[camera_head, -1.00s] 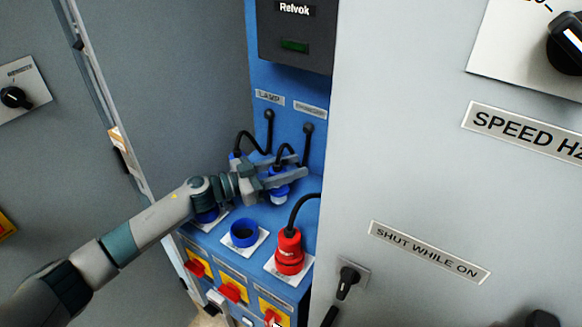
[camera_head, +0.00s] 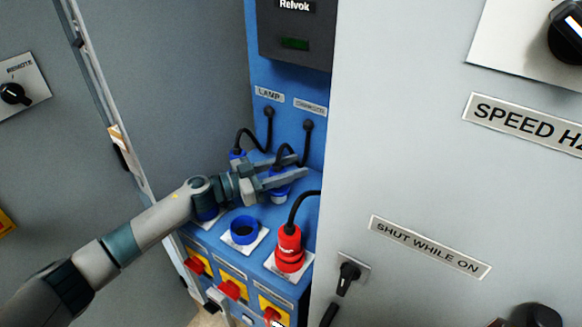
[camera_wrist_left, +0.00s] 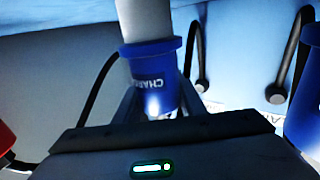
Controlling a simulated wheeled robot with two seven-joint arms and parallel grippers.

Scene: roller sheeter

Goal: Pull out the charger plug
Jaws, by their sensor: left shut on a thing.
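The charger plug is blue, with "CHAR" lettering on its collar in the left wrist view (camera_wrist_left: 152,75). In the head view the charger plug (camera_head: 280,192) is at the back of the blue panel, under the right-hand label, with a black cable rising from it. My left gripper (camera_head: 288,177) is shut on the plug, its two fingers on either side of it. The plug's pale lower end shows below the fingers and looks clear of the blue socket (camera_head: 244,230) in front. My right gripper does not show.
A red plug (camera_head: 289,250) with a black cable stands in a socket at the right. Another blue plug (camera_head: 237,158) labelled lamp is behind my gripper. Red switches (camera_head: 231,290) line the front. A grey cabinet wall (camera_head: 420,180) closes the right side.

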